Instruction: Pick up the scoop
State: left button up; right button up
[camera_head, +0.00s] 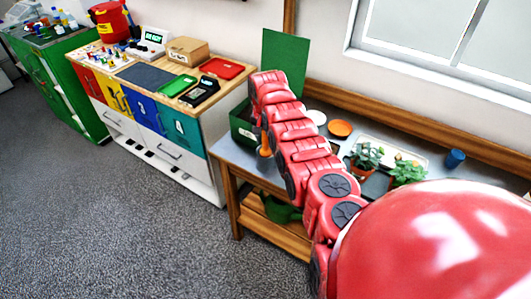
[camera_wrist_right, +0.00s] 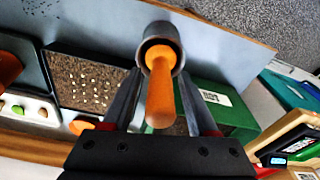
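The scoop shows its orange handle (camera_wrist_right: 160,92) in the right wrist view, pointing toward the camera, with a round grey part behind its far end. I cannot tell whether that part is the scoop's own bowl or a holder. In the head view the orange handle (camera_head: 265,145) shows partly beside my right arm, over the left end of the bench. My right gripper (camera_wrist_right: 160,82) is open, with one finger on each side of the handle and visible gaps between. In the head view my arm mostly hides that gripper. My left gripper is in neither view.
The grey bench (camera_head: 228,152) holds a green box (camera_head: 241,128), an orange saucer (camera_head: 340,129), potted plants (camera_head: 366,156) and a blue cup (camera_head: 455,159). A green watering can (camera_head: 282,210) sits on the lower shelf. A drawer cabinet (camera_head: 150,108) stands left; open floor lies in front.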

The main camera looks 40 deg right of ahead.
grip_shut()
jog(key=shift+r, duration=0.15)
